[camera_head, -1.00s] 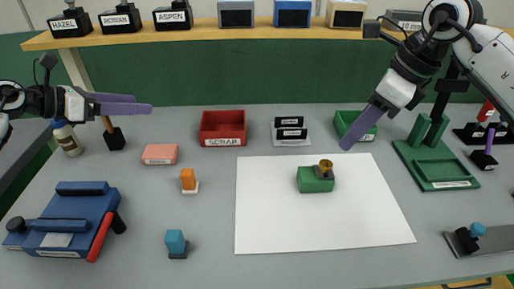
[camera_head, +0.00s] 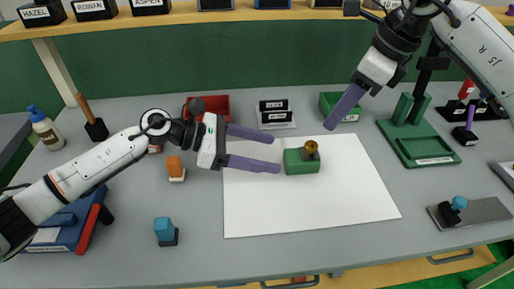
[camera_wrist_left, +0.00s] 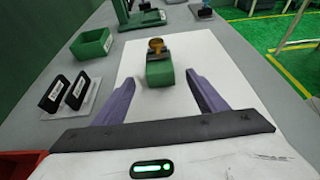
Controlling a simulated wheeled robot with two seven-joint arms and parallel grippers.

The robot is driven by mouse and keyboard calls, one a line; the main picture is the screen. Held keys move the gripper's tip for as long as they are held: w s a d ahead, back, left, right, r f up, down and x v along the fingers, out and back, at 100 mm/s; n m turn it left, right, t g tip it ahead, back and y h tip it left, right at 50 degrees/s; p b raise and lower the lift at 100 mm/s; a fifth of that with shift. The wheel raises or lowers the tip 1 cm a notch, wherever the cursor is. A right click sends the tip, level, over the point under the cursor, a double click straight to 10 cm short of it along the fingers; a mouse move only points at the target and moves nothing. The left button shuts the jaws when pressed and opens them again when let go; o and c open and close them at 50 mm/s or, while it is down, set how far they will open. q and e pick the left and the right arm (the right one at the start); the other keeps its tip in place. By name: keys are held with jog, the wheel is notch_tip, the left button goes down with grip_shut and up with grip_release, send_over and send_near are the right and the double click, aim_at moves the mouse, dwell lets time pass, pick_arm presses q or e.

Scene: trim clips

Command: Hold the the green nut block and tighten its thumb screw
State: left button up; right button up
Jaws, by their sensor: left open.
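The green nut block (camera_head: 297,166) lies on the white sheet (camera_head: 310,212), with a brass thumb screw (camera_head: 311,149) standing on its dark top plate. In the left wrist view the block (camera_wrist_left: 160,74) and screw (camera_wrist_left: 157,46) are straight ahead. My left gripper (camera_head: 275,152) is open and empty, its purple fingers pointing at the block from its left, just short of it. In the left wrist view the block appears between the spread fingertips (camera_wrist_left: 160,80). My right gripper (camera_head: 332,122) hangs behind and right of the block, pointing down-left; its finger gap is not discernible.
A green bin (camera_head: 344,108), a labelled black stand (camera_head: 275,114) and a red scrap bin (camera_head: 216,103) stand behind the sheet. A green fixture (camera_head: 423,150) is at right. Orange (camera_head: 175,168) and blue (camera_head: 164,229) pieces stand left. The sheet's front is clear.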

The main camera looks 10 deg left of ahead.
aim_at(287, 156)
pick_arm(q)
jog(key=x, duration=0.9)
jog(key=shift+a+f, duration=0.1)
